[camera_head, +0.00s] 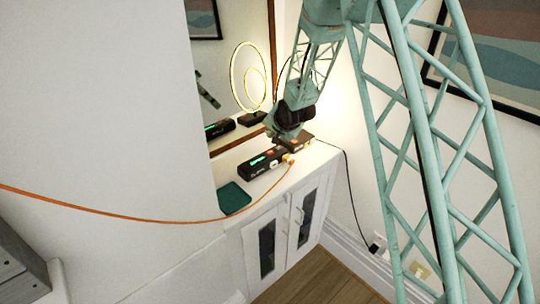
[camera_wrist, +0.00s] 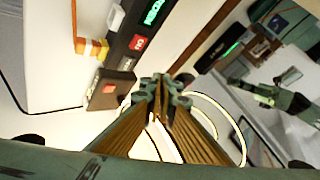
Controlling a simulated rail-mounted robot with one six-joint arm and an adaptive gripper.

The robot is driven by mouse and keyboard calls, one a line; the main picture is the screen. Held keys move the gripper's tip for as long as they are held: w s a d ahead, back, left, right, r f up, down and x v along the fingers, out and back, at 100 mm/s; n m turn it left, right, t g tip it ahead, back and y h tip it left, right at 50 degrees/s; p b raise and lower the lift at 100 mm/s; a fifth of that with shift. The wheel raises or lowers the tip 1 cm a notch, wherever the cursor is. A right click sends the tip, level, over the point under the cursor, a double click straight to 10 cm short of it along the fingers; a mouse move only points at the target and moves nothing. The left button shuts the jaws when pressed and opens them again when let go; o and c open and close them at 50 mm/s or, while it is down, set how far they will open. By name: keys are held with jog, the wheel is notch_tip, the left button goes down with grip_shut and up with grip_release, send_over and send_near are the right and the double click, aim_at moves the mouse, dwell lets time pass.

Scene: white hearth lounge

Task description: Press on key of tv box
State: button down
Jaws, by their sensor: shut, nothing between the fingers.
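The TV box (camera_head: 254,168) is a long black box with a green lit display on top of the white cabinet. In the wrist view the box (camera_wrist: 127,27) shows at top left, with a red key (camera_wrist: 138,42) whose lettering looks like "ON". My gripper (camera_head: 279,136) is shut and empty, above the back right end of the box in the head view. In the wrist view the fingertips (camera_wrist: 162,88) are below and right of the red key, apart from it in the picture. The exact gap in height cannot be told.
A smaller dark box (camera_wrist: 110,88) with a reddish button lies beside the TV box. An orange cable (camera_head: 150,217) runs to a yellow-orange plug (camera_head: 287,158) at the box front. A mirror behind reflects the box. A teal item (camera_head: 234,198) lies on the cabinet top (camera_head: 262,194).

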aim_at(271, 153)
jog(key=shift+f+b, duration=1.6)
jog(key=shift+f, duration=1.35)
jog(key=shift+f+b, duration=0.6)
jog(key=shift+f, duration=0.25)
dwell(0.6)
jog(key=shift+r, duration=0.1)
dwell(0.3)
jog(key=shift+r+p, duration=0.4)
jog(key=shift+r, duration=0.35)
jog(key=shift+r+p, duration=1.45)
jog(key=shift+r, duration=1.05)
jog(key=shift+d+r, duration=0.1)
